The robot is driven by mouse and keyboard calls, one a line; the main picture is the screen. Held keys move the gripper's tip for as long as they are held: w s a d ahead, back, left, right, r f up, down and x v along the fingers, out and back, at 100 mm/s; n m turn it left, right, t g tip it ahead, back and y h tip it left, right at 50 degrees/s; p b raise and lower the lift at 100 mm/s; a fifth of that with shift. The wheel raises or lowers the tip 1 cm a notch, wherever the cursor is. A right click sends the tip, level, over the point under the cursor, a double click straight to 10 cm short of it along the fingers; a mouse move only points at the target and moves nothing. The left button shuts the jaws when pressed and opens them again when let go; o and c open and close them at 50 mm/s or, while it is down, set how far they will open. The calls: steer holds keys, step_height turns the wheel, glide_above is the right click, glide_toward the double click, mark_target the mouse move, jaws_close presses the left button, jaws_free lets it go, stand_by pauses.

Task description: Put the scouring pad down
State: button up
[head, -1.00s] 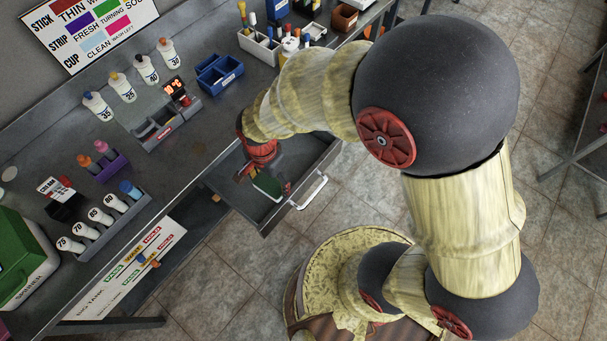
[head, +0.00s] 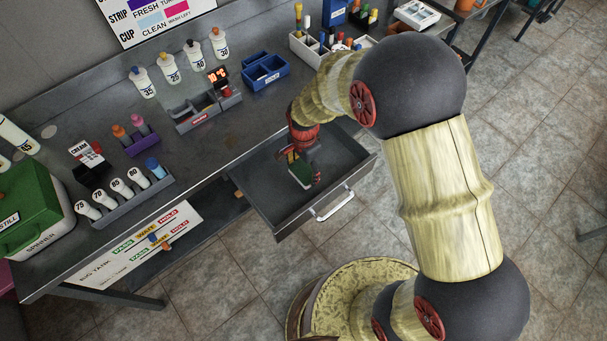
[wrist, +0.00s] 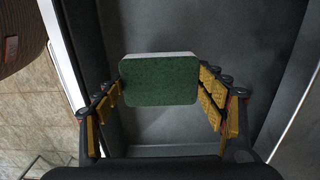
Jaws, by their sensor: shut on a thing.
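The scouring pad (wrist: 160,80) is green on its face with a pale layer along its far edge. My gripper (wrist: 162,88) is shut on it, with yellow finger pads at its left and right sides. In the wrist view the grey drawer floor (wrist: 180,136) lies behind the pad. I cannot tell whether the pad touches the floor.
The drawer's front handle (head: 333,204) faces the open tiled floor. On the steel bench above stand white bottles (head: 168,68), a blue bin (head: 265,72), a grey tray with a red display (head: 208,108) and a green box (head: 30,212). The drawer floor around the pad looks clear.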

mark_target(303, 173)
steer(key=shift+w+f, duration=0.55)
steer(key=shift+f, duration=0.15)
steer(key=shift+w+f+b, duration=0.15)
steer(key=shift+f+b, duration=0.75)
steer(key=shift+f, duration=0.7)
steer(key=shift+f, duration=0.1)
steer(key=o, duration=1.1)
steer(key=shift+o, duration=0.5)
